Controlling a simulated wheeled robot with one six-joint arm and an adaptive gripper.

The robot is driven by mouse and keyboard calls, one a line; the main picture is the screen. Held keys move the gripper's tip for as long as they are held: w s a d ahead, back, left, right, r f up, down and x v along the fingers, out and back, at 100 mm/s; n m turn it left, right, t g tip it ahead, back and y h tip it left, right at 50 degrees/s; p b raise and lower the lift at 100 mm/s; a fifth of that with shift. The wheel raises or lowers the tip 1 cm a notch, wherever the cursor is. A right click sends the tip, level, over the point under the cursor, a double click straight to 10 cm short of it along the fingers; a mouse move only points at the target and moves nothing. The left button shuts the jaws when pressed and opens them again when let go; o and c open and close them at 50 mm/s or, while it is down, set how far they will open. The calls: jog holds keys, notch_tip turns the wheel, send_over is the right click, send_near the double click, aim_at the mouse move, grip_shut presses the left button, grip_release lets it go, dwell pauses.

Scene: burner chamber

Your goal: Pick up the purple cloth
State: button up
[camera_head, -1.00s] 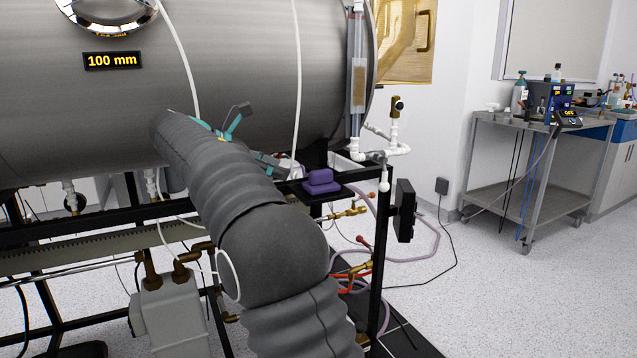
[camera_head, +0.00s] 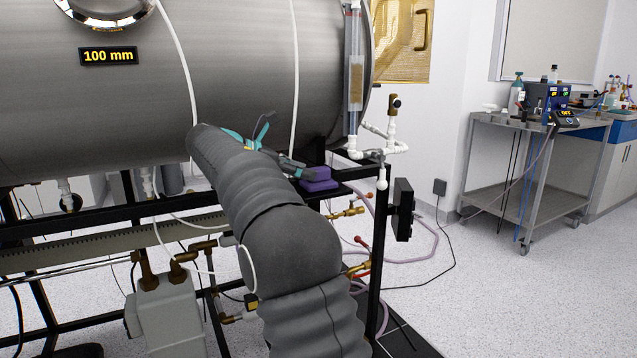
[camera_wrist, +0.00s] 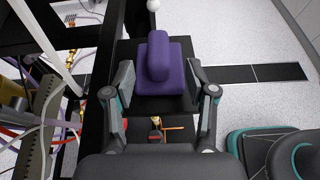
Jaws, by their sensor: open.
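The purple cloth (camera_head: 318,179) is a folded block with a raised roll on top. It rests on a black ledge at the right end of the rig, below the large steel cylinder. In the wrist view the cloth (camera_wrist: 165,73) lies ahead, and its near part reaches between the fingertips of my gripper (camera_wrist: 160,85). The two fingers are spread, one on each side, and I cannot tell whether either touches the cloth. In the head view my arm covers most of the gripper (camera_head: 292,165), and one finger shows at the left edge of the cloth.
The steel cylinder (camera_head: 240,80) stands close behind my arm. A black post with a dark box (camera_head: 403,208) and white pipe fittings (camera_head: 372,150) stand right of the cloth. Brass valves and hoses lie below the ledge. The floor at right is clear up to a grey cart (camera_head: 525,185).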

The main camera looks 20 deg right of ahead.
aim_at(330, 176)
jog(key=x, duration=0.4)
jog(key=shift+d+r+b, duration=0.15)
jog(key=shift+d+b, duration=0.2)
jog(key=shift+d, duration=0.15)
grip_shut()
